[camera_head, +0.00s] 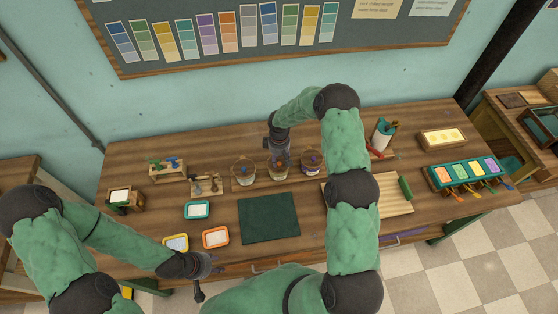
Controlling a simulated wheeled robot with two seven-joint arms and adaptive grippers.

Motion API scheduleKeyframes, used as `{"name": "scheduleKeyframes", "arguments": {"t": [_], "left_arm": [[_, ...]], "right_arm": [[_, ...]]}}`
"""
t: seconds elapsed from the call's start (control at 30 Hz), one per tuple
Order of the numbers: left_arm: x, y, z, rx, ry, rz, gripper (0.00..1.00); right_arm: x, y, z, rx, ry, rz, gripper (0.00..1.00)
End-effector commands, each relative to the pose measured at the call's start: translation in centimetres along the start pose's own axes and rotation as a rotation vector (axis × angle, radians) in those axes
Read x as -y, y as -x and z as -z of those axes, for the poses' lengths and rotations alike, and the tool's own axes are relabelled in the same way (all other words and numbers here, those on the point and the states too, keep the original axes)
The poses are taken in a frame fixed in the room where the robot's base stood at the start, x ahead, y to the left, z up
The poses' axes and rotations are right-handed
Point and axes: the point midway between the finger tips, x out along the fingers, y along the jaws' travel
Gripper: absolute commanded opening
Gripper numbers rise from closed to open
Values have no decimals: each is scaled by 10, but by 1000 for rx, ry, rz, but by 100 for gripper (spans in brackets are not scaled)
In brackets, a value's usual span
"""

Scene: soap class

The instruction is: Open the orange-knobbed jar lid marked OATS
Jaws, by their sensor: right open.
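Three small glass jars stand in a row at the back middle of the table: a left jar (244,173), a middle jar (278,173) and a right jar (312,163). Their labels and knob colours are too small to tell, so I cannot pick out the OATS lid. My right gripper (279,153) points down over the middle jar, open, and hides most of its top. I cannot tell whether it touches the lid. My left gripper (208,274) is at the table's front edge, away from the jars; its fingers are unclear.
A dark green mat (269,218) lies in front of the jars. Small trays, including an orange-rimmed one (216,238), lie left of it. A wooden board (396,196) lies on the right, partly behind my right arm. A cup of tools (384,134) stands behind it.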

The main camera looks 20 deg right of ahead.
Motion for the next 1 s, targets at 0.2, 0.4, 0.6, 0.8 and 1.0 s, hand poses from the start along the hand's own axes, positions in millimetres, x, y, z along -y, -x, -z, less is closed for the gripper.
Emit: {"name": "scheduleKeyframes", "arguments": {"t": [0.2, 0.4, 0.6, 0.8, 1.0], "left_arm": [[-1, 2, 0, 0, 0, 0, 40], [-1, 2, 0, 0, 0, 0, 40], [-1, 2, 0, 0, 0, 0, 40], [-1, 2, 0, 0, 0, 0, 40], [0, 2, 0, 0, 0, 0, 40]], "right_arm": [[0, -20, 0, 1, 1, 0, 44], [0, -23, 0, -1, 0, -1, 44], [0, -23, 0, 0, 0, 0, 33], [0, -23, 0, 0, 0, 0, 0], [-1, -23, -1, 0, 3, 0, 0]]}}
